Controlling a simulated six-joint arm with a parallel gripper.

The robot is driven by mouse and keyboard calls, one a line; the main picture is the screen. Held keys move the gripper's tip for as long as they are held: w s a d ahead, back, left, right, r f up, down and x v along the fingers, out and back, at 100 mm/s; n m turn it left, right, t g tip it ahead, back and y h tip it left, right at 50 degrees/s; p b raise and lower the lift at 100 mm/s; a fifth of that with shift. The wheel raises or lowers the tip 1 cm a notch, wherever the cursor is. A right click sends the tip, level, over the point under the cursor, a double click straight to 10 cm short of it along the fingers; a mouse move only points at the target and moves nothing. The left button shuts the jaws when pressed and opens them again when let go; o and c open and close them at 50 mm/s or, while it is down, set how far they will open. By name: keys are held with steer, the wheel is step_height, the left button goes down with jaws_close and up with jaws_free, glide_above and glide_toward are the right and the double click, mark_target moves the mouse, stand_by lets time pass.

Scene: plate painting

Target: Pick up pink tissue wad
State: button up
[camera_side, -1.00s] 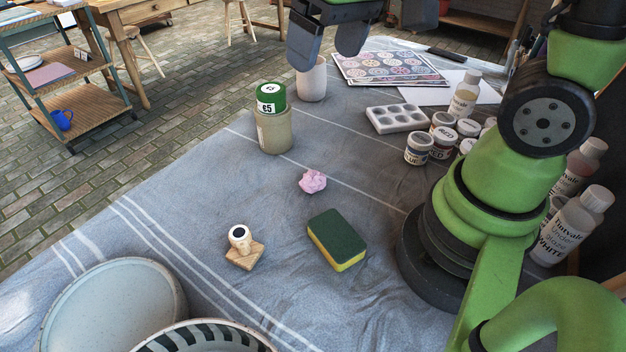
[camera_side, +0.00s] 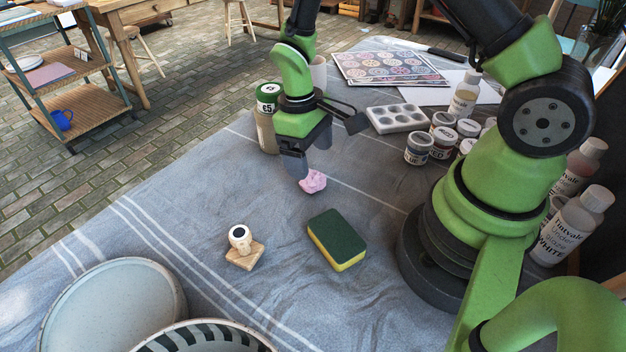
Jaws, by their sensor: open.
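The pink tissue wad (camera_side: 313,182) is a small crumpled lump on the grey-blue cloth, near the middle of the side view. My gripper (camera_side: 305,170) points down right at the wad, with one finger just to its left and overlapping its upper left edge in the picture. The other finger is behind or above the wad and partly hidden. The jaws are open. I cannot tell whether a finger touches the wad.
A green-and-yellow sponge (camera_side: 337,238) and a wooden stamp (camera_side: 242,245) lie nearer. Paint jars (camera_side: 419,148) and a white palette (camera_side: 397,118) stand to the right. The cloth left of the wad is clear.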

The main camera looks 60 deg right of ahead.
mark_target(313, 175)
steer(key=f, duration=0.3)
steer(key=s+f, duration=0.1)
steer(key=f, duration=0.1)
steer(key=shift+a, duration=0.15)
steer(key=shift+r, duration=0.1)
steer(key=c, duration=1)
steer(key=shift+c, duration=0.3)
